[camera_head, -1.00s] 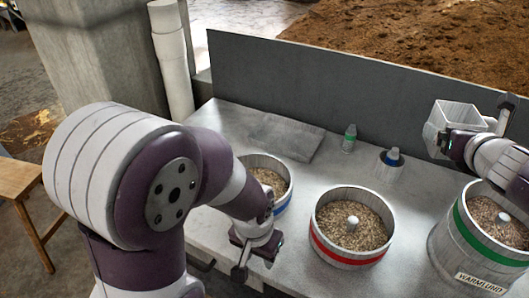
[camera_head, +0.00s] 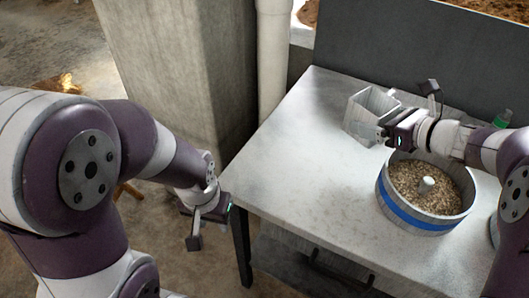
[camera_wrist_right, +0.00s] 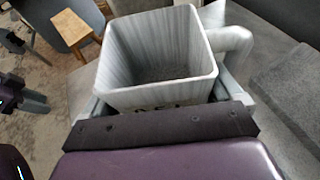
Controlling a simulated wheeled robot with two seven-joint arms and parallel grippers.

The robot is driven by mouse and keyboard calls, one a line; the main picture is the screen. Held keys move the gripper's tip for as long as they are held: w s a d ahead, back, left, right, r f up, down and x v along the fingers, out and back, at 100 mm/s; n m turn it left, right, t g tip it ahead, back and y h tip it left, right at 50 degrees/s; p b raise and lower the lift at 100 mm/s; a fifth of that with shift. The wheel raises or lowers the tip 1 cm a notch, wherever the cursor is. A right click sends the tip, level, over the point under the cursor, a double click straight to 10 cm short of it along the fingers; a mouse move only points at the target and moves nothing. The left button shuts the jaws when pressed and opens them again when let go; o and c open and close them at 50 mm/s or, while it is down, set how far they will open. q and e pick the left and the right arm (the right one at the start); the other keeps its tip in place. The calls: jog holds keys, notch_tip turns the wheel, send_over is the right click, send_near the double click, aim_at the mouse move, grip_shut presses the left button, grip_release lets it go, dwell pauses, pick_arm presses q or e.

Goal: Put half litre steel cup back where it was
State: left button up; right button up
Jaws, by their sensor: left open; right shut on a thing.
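The half litre steel cup (camera_head: 364,116) is a square, light grey metal cup with a side handle. My right gripper (camera_head: 384,132) is shut on it, near the back of the table. In the right wrist view the cup (camera_wrist_right: 160,97) is empty, with its open top showing and its handle to the right. I cannot tell whether its base touches the table. My left gripper (camera_head: 208,218) is open and empty, beyond the table's left edge.
A round pot with a blue band (camera_head: 415,222), filled with grain, stands right of the cup. A green-labelled bottle (camera_head: 502,118) is behind my right arm. The table's left part (camera_head: 300,150) is bare. A dark panel (camera_head: 440,50) borders the back. A grey slab (camera_wrist_right: 290,90) shows in the wrist view.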

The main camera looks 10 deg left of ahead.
jog(key=a+f, duration=0.2)
jog(key=a, duration=0.2)
jog(key=s+a+f+b, duration=0.1)
jog(key=a+f, duration=0.2)
jog(key=a, duration=0.1)
jog(key=a+f+b, duration=0.1)
jog(key=a+f, duration=0.1)
jog(key=a, duration=0.2)
jog(key=shift+s+f, duration=0.15)
jog(key=shift+s, duration=0.15)
notch_tip(320, 180, down, 4)
jog(key=shift+f+b, duration=0.1)
jog(key=shift+b, duration=0.25)
jog(key=shift+f+b, duration=0.1)
jog(key=shift+b, duration=0.2)
jog(key=o, duration=1.7)
jog(key=shift+r+p, duration=0.25)
jog(key=shift+p, duration=0.1)
jog(key=p+v, duration=0.1)
jog(key=v, duration=1.1)
jog(key=shift+d, duration=0.1)
